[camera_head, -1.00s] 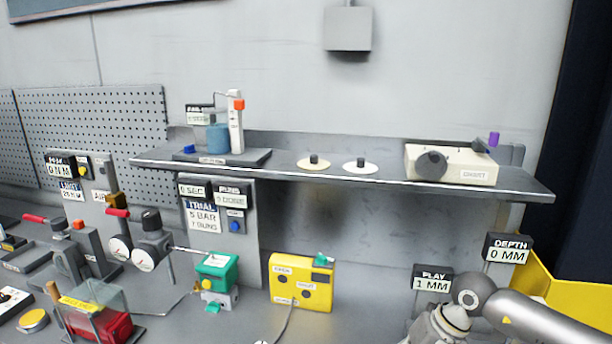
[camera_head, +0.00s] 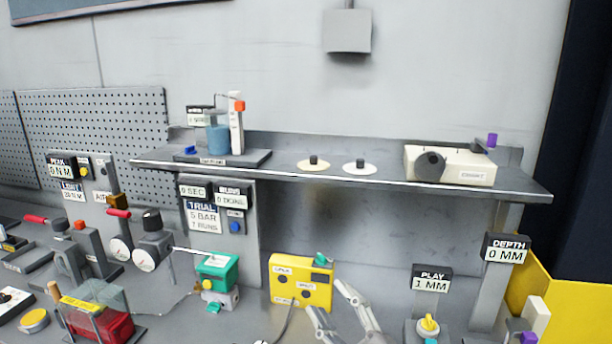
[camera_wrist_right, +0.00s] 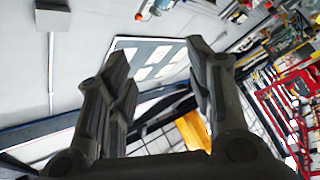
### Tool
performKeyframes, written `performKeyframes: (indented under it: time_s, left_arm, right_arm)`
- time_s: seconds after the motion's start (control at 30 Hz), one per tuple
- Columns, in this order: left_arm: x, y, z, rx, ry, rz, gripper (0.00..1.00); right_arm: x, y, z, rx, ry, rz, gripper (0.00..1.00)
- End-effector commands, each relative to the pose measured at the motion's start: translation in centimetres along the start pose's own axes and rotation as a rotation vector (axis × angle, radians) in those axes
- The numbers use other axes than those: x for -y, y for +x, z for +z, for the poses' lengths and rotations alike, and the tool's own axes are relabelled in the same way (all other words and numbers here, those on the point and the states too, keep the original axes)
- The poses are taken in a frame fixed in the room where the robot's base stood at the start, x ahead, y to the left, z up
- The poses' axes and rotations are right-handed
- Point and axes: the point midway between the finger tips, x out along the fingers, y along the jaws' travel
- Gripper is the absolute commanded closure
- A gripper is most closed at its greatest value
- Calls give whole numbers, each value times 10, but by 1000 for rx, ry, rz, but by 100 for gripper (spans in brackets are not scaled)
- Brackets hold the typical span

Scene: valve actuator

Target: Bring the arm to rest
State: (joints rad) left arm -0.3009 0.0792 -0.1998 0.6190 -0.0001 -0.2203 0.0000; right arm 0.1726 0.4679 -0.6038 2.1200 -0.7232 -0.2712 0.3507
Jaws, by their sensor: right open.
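My right gripper (camera_head: 345,318) shows at the bottom of the head view, in front of and just right of the yellow box (camera_head: 286,294). Its two fingers point up and are spread apart with nothing between them. The right wrist view also shows the open fingers (camera_wrist_right: 160,85), empty, facing the room with a wall and a window-like panel beyond. The rest of the right arm is below the head view's edge. My left gripper does not show in either view.
A grey shelf (camera_head: 290,172) runs above the bench, carrying a cream box (camera_head: 470,170). A green block (camera_head: 217,272) stands left of the yellow box. The PLAY sign (camera_head: 431,285) and a yellow knob (camera_head: 428,325) are to the right. Bench between gripper and knob looks clear.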

Motion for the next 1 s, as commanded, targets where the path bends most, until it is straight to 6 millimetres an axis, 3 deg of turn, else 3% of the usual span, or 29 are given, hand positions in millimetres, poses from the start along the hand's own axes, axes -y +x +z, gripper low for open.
performKeyframes:
  time_s: [0.2, 0.27, 0.4, 0.57, 0.8, 0.9, 1.0]
  left_arm:
    - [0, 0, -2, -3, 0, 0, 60]
    - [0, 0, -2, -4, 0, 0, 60]
    - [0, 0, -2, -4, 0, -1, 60]
    - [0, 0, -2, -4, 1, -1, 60]
    - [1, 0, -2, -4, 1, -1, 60]
    - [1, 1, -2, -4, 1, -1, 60]
    - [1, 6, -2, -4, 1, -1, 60]
  right_arm:
    - [3, -65, 87, 468, 260, 93, 52]
    - [12, -91, 109, 602, 325, 94, 52]
    - [43, -164, 147, 911, 469, 55, 52]
    - [83, -248, 160, 1214, 608, -40, 52]
    - [127, -346, 140, 1526, 755, -209, 52]
    - [142, -377, 131, 1617, 799, -275, 52]
    - [162, -375, 156, 1617, 792, -276, 52]
